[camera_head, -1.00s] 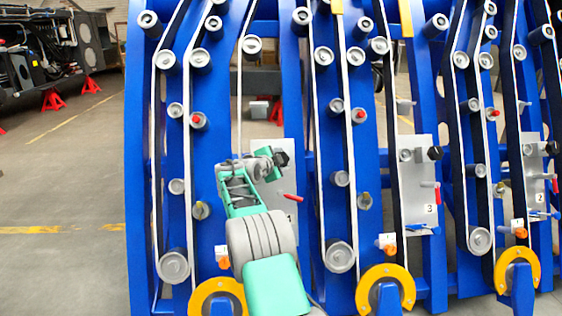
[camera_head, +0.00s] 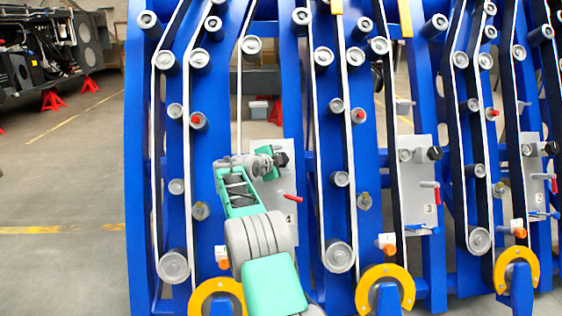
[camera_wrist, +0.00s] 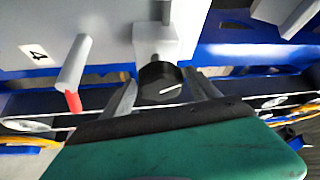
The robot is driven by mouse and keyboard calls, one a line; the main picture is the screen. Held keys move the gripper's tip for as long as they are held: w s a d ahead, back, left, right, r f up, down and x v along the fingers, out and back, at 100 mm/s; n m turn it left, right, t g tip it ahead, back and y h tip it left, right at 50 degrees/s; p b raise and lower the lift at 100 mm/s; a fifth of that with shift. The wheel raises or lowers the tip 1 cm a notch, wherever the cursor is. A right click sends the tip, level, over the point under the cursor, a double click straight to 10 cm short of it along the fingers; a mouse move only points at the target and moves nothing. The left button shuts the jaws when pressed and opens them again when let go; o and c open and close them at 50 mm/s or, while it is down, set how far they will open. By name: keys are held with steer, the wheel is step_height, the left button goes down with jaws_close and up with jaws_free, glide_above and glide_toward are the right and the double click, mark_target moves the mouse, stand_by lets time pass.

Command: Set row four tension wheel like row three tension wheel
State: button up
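The row four plate (camera_head: 290,192), marked 4, carries a black knob (camera_head: 281,159) and a red-tipped lever (camera_head: 292,198). My gripper (camera_head: 274,159) is at that knob. In the wrist view the knob (camera_wrist: 161,84) shows a white pointer line lying nearly level, tilted slightly up to the right. My gripper's fingers (camera_wrist: 160,90) stand apart on either side of it; contact cannot be told.
Blue frames (camera_head: 311,130) with rollers and belts stand close around my arm. Yellow-rimmed wheels (camera_head: 385,272) stick out below. Row two's plate (camera_head: 533,175) is farther right. Open floor (camera_head: 65,180) lies on the left.

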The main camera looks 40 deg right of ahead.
steer(key=shift+o, duration=0.3)
steer(key=shift+a+r, duration=0.15)
steer(key=shift+a, duration=0.05)
steer(key=p+v, duration=0.1)
steer(key=v, duration=0.6)
steer(key=shift+a, duration=0.2)
steer(key=shift+s, duration=0.15)
